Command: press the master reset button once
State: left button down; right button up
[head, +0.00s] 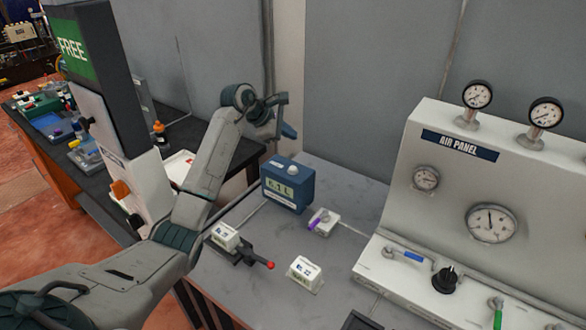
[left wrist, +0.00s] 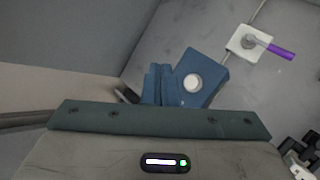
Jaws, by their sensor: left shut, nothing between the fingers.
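A blue box (head: 288,190) with a small display stands on the grey bench and has a round white button (head: 293,169) on top. I cannot read a label naming it as the master reset. My left gripper (head: 288,131) is shut and empty, above and behind the blue box, apart from it in the head view. In the left wrist view the shut blue fingers (left wrist: 158,84) appear just left of the white button (left wrist: 192,83) on the blue box (left wrist: 207,68); the height gap is unclear there. My right gripper is not in view.
A purple-handled valve (head: 321,221) is right of the box. A red-tipped lever device (head: 240,243) and a small white box (head: 305,272) are in front. The air panel (head: 455,215) with gauges, levers and a black knob (head: 445,279) stands right. A grey wall is behind.

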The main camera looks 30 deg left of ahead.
pick_arm(q)
jog(key=b, duration=0.4)
send_over(289, 169)
notch_tip(289, 169, down, 8)
jog(key=shift+s+d+r, duration=0.1)
jog(key=shift+s+d, duration=0.05)
jog(key=shift+f, duration=0.45)
dwell(0.9)
dwell(0.5)
jog(key=shift+f+b, duration=0.4)
jog(key=shift+b, duration=0.25)
